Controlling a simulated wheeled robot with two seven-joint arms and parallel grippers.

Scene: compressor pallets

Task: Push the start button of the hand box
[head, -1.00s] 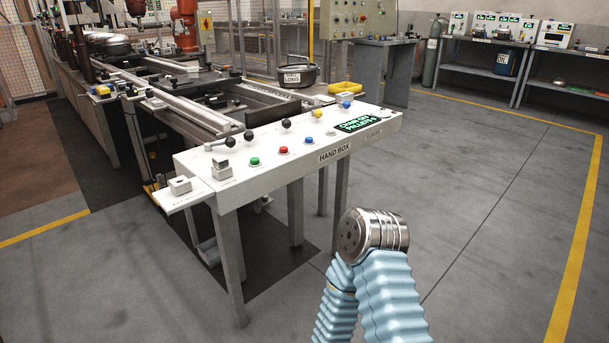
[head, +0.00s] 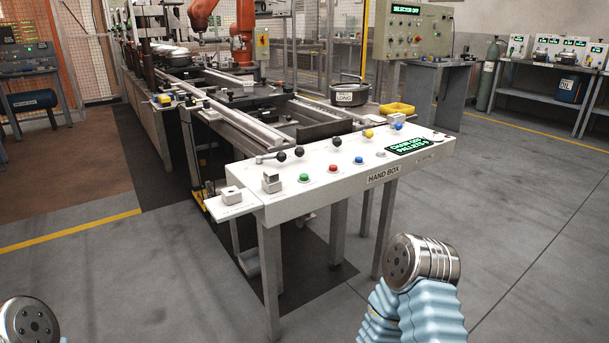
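The hand box (head: 341,199) is a white table-like panel on grey legs, labelled "HAND BOX" on its front edge. On its top are a green button (head: 304,178), a red button (head: 333,169) and a blue button (head: 359,160) in a row. The small labels by the buttons are too small to read, so I cannot tell which one is marked start. Neither gripper shows. Only parts of my arms appear, at the bottom left and bottom right, apart from the hand box.
Black knob levers (head: 299,151) stand behind the buttons. A green-lit display (head: 406,146) is on the panel's right. A rail line (head: 236,118) runs behind it. A yellow tray (head: 397,109) and a dark pot (head: 348,91) stand beyond. Floor in front and right is clear.

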